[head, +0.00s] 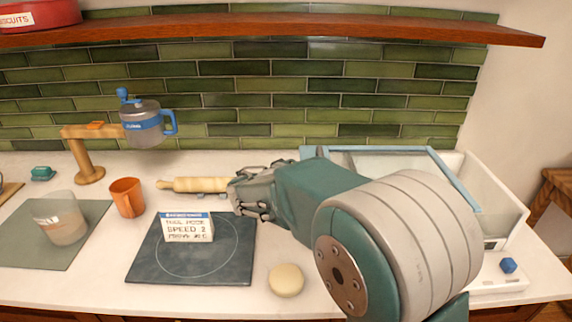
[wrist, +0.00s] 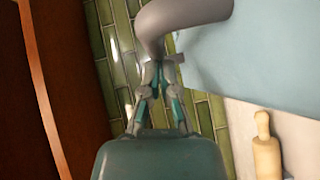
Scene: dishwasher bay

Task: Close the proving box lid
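The proving box (head: 505,205) is a white open-topped box at the right of the counter in the head view. Its blue-framed lid (head: 385,149) stands raised at the box's back and left, so the box is open. My arm hides part of both. My gripper (head: 236,186) is left of the lid, near the rolling pin. In the wrist view my gripper (wrist: 157,70) has its fingertips close together at the lower end of a curved grey bar (wrist: 180,15). A pale blue panel (wrist: 255,50), apparently the lid, lies beside it. Whether the fingers hold the bar is unclear.
A rolling pin (head: 195,184), an orange mug (head: 127,197), a dark mat with a sign card (head: 188,227) and a pale round piece (head: 286,280) lie left of the box. A wooden shelf (head: 300,27) runs above.

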